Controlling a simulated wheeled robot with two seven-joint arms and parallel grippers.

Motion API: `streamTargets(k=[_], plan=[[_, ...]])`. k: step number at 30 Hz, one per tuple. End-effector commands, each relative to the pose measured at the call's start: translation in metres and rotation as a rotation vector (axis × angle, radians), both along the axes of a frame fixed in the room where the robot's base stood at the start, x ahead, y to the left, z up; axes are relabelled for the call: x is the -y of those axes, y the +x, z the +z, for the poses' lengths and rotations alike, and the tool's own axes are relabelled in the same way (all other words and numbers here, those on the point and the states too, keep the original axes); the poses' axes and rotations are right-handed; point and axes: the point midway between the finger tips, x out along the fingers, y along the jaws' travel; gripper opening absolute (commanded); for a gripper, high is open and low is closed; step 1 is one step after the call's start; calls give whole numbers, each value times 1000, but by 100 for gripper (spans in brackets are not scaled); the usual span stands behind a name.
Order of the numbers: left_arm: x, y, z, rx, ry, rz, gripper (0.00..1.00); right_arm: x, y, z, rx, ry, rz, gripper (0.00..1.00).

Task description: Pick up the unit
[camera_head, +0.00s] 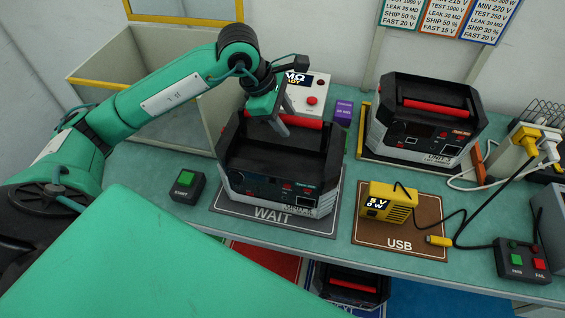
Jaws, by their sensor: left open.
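A black and grey unit (270,165) with a red carrying handle stands upright on the mat marked WAIT (270,213). My left gripper (282,128) is at the left part of that handle, pointing down from above, with its jaws open. Whether a finger touches the handle I cannot tell. A second unit (422,130), labelled UNIT, also with a red handle, stands on a pad at the back right. A third unit (352,283) shows partly below the table's front edge. My right gripper is not in view.
A small box with a green button (183,184) sits left of the mat. A yellow USB meter (387,203) with cables lies on the brown USB mat (400,238). A PASS/FAIL button box (522,260) is at right. A yellow-edged bin (150,90) stands at back left.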

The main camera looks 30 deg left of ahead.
Motion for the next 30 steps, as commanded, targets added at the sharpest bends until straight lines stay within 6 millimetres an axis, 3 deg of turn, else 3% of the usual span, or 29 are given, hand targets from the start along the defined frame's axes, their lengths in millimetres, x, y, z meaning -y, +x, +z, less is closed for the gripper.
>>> streamTargets(k=[30], plan=[[2, 2, -11, 1, 0, -1, 45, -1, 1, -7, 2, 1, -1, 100]])
